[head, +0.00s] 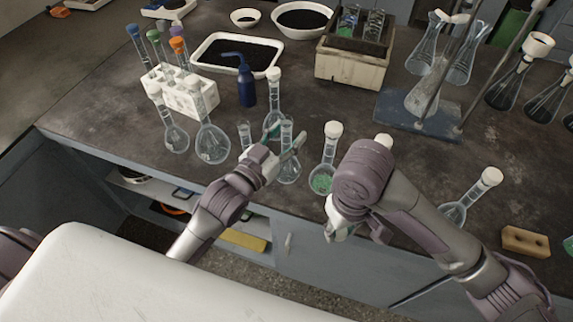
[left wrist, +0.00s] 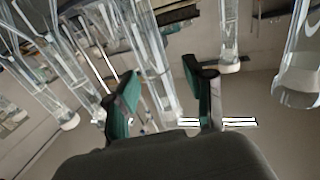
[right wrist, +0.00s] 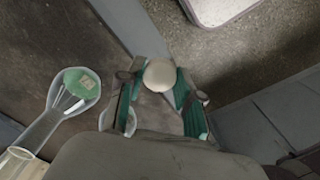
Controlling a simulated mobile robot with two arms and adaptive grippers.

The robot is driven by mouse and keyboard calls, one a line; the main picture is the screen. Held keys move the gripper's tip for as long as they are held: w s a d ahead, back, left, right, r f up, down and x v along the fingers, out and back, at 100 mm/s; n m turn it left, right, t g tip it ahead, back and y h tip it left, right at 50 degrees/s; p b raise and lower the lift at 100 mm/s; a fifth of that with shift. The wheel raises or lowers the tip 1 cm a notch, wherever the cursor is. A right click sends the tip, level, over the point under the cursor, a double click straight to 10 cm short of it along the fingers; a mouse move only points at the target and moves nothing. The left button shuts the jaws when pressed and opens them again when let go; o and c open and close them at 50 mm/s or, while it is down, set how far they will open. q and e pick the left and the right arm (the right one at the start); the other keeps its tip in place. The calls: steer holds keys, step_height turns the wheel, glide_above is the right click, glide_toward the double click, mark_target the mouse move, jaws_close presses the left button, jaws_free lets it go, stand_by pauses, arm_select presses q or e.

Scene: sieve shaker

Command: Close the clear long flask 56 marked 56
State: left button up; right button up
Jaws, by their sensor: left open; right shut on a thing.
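A clear long-necked flask (head: 288,168) stands near the front edge of the bench, with no white stopper seen on its neck. Its number cannot be read. My left gripper (head: 285,138) is open with its fingers on either side of this neck. In the left wrist view a clear glass neck (left wrist: 150,55) rises between the green-padded fingers (left wrist: 163,90); contact is not clear. My right gripper (right wrist: 160,90) is shut on a whitish round stopper (right wrist: 160,75). In the head view the right gripper (head: 337,230) is low at the bench's front edge, and the stopper is hidden.
A stoppered flask with green grains (head: 322,180) stands between the grippers. Other stoppered flasks stand behind (head: 274,95), at left (head: 212,143) and at right (head: 485,182). A blue wash bottle (head: 246,85), a white tube rack (head: 180,95) and a sponge-like block (head: 525,242) also stand here.

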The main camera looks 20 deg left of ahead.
arm_select(q)
jaws_close()
steer(key=shift+r, duration=0.15)
stand_by(0.4)
step_height(320, 180, up, 10)
steer(key=shift+f, duration=0.1)
arm_select(e)
steer(key=shift+r, duration=0.1)
stand_by(0.3)
arm_select(q)
steer(key=c, duration=0.8)
jaws_free()
jaws_close()
